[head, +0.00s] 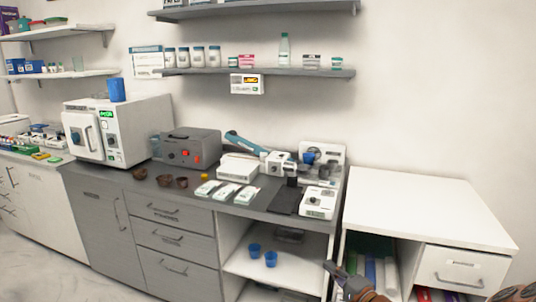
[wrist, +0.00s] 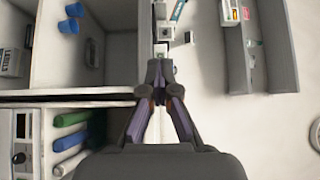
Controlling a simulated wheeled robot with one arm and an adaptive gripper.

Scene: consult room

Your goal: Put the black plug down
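My gripper (head: 331,267) is at the lower right of the head view, in front of the open shelf unit and the white cabinet. In the wrist view its fingers (wrist: 160,68) come close together at the tips. A small dark shape shows at the tips, hard to tell from the fingers, and I take it for the black plug. The tips are clear of the counter (head: 262,214). On the counter's right part lie a dark mat (head: 284,202) and a black block (head: 292,182), among white devices.
The white cabinet top (head: 425,208) at right is bare. Blue cups (head: 262,256) stand on the open shelf below the counter. White packs (head: 228,192), brown bowls (head: 165,181) and a grey device (head: 190,148) occupy the counter. Wall shelves (head: 260,71) hang above.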

